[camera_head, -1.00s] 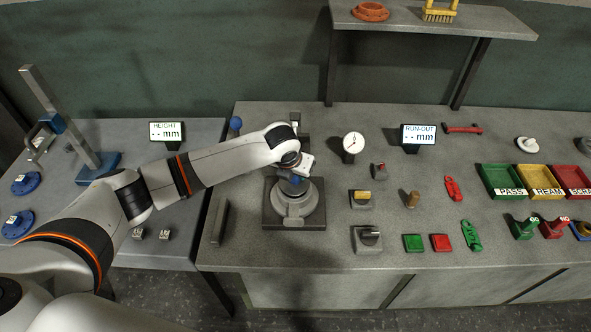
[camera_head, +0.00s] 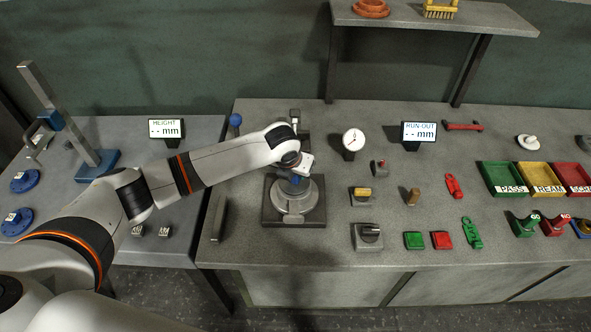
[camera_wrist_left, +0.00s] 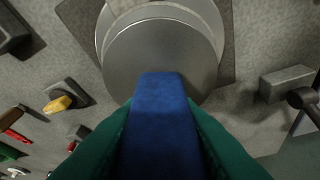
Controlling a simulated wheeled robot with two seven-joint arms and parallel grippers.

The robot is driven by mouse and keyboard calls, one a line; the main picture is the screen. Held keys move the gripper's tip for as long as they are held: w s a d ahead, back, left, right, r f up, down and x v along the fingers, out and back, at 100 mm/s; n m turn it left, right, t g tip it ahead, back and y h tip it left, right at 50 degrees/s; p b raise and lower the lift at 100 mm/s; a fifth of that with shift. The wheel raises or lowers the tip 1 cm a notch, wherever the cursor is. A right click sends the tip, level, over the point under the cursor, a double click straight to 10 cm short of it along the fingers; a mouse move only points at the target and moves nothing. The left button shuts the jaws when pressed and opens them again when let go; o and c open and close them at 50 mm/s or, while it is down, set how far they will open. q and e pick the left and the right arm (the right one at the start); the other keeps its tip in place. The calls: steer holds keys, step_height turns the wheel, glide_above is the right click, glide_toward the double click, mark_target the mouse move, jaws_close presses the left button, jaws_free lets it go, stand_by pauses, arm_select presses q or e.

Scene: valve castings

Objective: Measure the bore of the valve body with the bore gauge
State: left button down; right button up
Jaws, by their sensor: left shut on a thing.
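My left gripper (camera_head: 296,175) is shut on a blue part with a smooth, rounded block shape, which shows in the left wrist view (camera_wrist_left: 160,110) between two green fingers. I cannot tell for sure whether this blue part is the bore gauge. It is above a round grey metal body (camera_head: 294,198) on a dark square base plate (camera_head: 268,218). The metal body also shows in the left wrist view (camera_wrist_left: 125,55). The blue part covers some of its top, so its bore and any contact are hidden. My right gripper is not in view.
Green (camera_head: 500,180), yellow (camera_head: 537,178) and red trays stand far right. A HEIGHT display (camera_head: 166,129) is at left, reading dashes.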

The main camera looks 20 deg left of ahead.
mark_target(296, 190)
arm_select(q)
steer(key=shift+f+b, duration=0.3)
steer(key=shift+f, duration=0.25)
steer(key=shift+r, duration=0.15)
stand_by(1.3)
steer(key=shift+r+p, duration=2.7)
steer(key=shift+p, duration=0.05)
steer(key=shift+f, duration=0.1)
steer(key=n, duration=0.1)
steer(key=s+n+y+b, duration=0.1)
steer(key=n, duration=0.1)
steer(key=shift+s+d+b, duration=0.15)
steer(key=shift+d+b, duration=0.15)
steer(key=shift+d, duration=0.05)
steer(key=n, duration=0.1)
steer(key=s+n+y+b, duration=0.1)
steer(key=n, duration=0.1)
steer(key=s+n+y, duration=0.1)
steer(key=shift+d+n+g+b, duration=0.25)
steer(key=shift+n+g+b, duration=0.05)
steer(key=shift+n+b, duration=0.1)
steer(key=s+a+n+g+h+b, duration=0.1)
steer(key=s+n+g+b, duration=0.3)
steer(key=s+n, duration=0.5)
steer(key=s+a+r+n+g+h+b, duration=0.1)
steer(key=s+n+g+b, duration=0.3)
steer(key=s+n, duration=0.6)
steer(key=a+n+b, duration=0.1)
steer(key=n, duration=0.9)
steer(key=shift+g+h, duration=0.3)
